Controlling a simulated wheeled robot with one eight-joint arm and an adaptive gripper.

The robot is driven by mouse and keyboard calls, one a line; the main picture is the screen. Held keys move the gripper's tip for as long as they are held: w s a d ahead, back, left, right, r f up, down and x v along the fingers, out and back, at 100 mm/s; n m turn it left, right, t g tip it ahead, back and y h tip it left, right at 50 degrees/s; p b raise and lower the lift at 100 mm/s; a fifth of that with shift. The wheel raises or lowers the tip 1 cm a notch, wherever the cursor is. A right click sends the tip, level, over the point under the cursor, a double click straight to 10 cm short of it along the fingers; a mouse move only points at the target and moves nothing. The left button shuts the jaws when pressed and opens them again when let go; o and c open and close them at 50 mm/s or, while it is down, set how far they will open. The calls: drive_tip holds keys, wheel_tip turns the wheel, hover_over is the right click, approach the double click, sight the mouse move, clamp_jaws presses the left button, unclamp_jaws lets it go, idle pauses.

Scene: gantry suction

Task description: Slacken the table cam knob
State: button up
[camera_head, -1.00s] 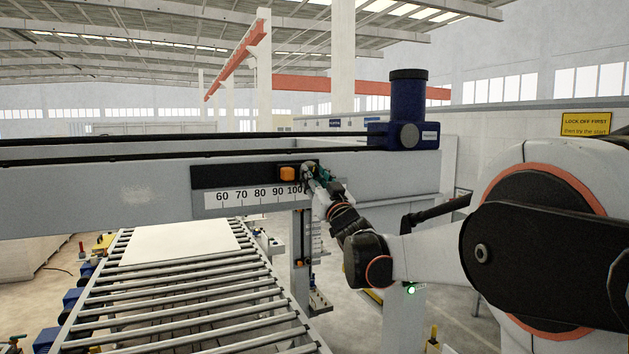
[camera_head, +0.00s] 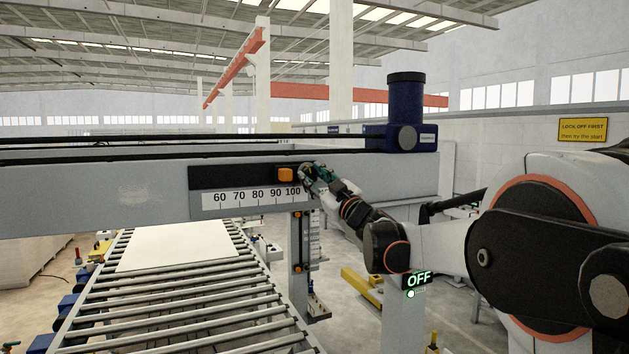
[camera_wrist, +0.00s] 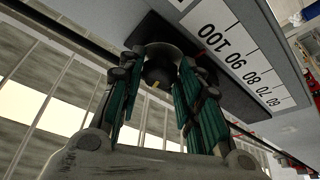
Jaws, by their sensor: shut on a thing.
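The knob (camera_wrist: 158,72) is dark and round, with a small yellowish tip, and stands out from a black plate on the gantry beam near the 100 mark. I take it to be the table cam knob. My gripper (camera_wrist: 161,63) has its green-padded fingers on both sides of the knob and is shut on it. In the head view my gripper (camera_head: 308,174) is at the right end of the black plate and hides the knob.
A roller conveyor (camera_head: 185,300) with a pale flat sheet (camera_head: 178,246) lies below the beam (camera_head: 90,195). A blue motor (camera_head: 405,110) stands on the beam at right. A lit OFF sign (camera_head: 418,279) shows below my arm. An upright post (camera_head: 298,265) stands under the beam.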

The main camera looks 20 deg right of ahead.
idle(0.3)
drive_tip(key=o, duration=1.1)
drive_tip(key=shift+s, duration=0.1)
drive_tip(key=v, duration=1.1)
drive_tip(key=shift+s+d+f, duration=0.15)
drive_tip(key=shift+s+f, duration=0.05)
drive_tip(key=shift+s, duration=0.15)
